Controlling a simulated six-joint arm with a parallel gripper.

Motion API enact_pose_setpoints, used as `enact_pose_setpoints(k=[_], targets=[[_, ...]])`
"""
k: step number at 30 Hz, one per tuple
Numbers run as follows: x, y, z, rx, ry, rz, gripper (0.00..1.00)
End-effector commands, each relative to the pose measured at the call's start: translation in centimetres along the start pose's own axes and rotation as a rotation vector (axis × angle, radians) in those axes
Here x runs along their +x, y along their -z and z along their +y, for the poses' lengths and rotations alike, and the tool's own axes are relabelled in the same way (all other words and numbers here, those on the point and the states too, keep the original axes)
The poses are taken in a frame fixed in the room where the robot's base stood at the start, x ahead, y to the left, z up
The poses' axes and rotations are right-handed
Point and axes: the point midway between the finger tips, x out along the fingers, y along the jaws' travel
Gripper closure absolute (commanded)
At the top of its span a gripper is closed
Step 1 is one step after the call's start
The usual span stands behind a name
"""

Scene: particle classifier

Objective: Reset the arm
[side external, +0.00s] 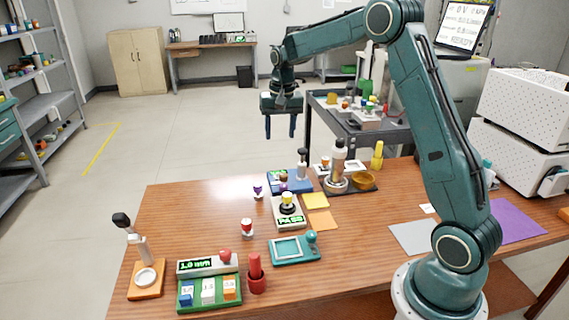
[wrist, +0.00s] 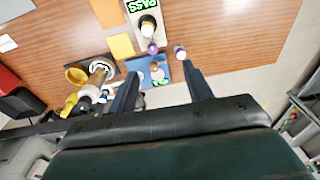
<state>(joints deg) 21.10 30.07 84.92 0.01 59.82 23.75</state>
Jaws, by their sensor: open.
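My gripper (side external: 280,125) is raised past the far edge of the wooden table (side external: 180,213), with its two fingers pointing down. The wrist view shows its fingers (wrist: 158,90) spread apart with nothing between them. Below and beyond the fingers in that view are a blue tray (wrist: 148,72) with small items and a small purple-and-white piece (wrist: 180,52) on the table. My gripper touches none of them.
The table holds a PASS display device (side external: 289,212), a teal frame (side external: 294,249), a red holder (side external: 256,275), a display box with labelled blocks (side external: 208,266) and a stamp-like stand (side external: 146,275). A grey cart (side external: 345,130) stands behind the table. The floor at left is clear.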

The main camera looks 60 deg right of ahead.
Motion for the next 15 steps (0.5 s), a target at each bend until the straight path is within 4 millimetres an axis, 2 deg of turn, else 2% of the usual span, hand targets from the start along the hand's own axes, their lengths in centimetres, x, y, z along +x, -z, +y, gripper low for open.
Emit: enact_pose_setpoints(k=[1, 6, 15], targets=[[-1.4, -1.1, -0.3, -0.026, 0.007, 0.014, 0.49], [-4.8, -4.5, -0.7, -0.106, 0.027, 0.051, 0.49], [-9.7, -11.0, -0.6, -0.246, 0.062, 0.116, 0.49]])
